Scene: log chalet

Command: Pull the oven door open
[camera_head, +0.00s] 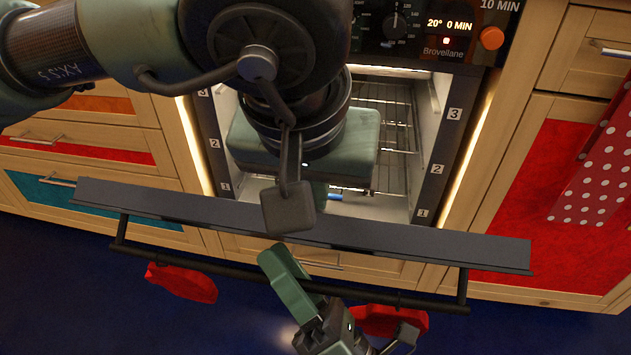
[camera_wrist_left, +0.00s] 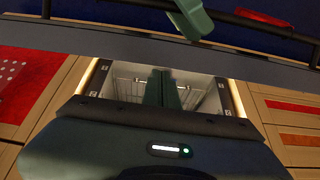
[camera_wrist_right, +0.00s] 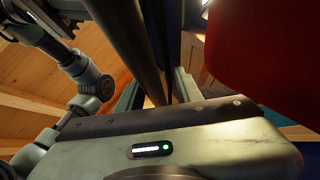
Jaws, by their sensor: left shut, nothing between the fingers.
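The oven door (camera_head: 400,238) is partly open, its dark top edge standing out in front of the lit oven cavity (camera_head: 400,150). Its black handle bar (camera_head: 225,269) runs along the outer side. My left gripper (camera_head: 320,195) is inside the opening, behind the door's top edge. In the left wrist view its fingers (camera_wrist_left: 165,85) are together and empty, pointing into the cavity. My right gripper (camera_head: 290,285) is at the handle, outside the door. In the right wrist view its fingers (camera_wrist_right: 158,92) are apart, with the dark bar (camera_wrist_right: 142,40) running between them; contact is unclear.
Red cloth items (camera_head: 182,282) hang from the handle, and one is close to the right gripper in its wrist view (camera_wrist_right: 250,50). Wire racks (camera_head: 388,115) are in the oven. Drawers stand left; a red cabinet (camera_head: 530,200) and dotted cloth (camera_head: 600,170) stand right.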

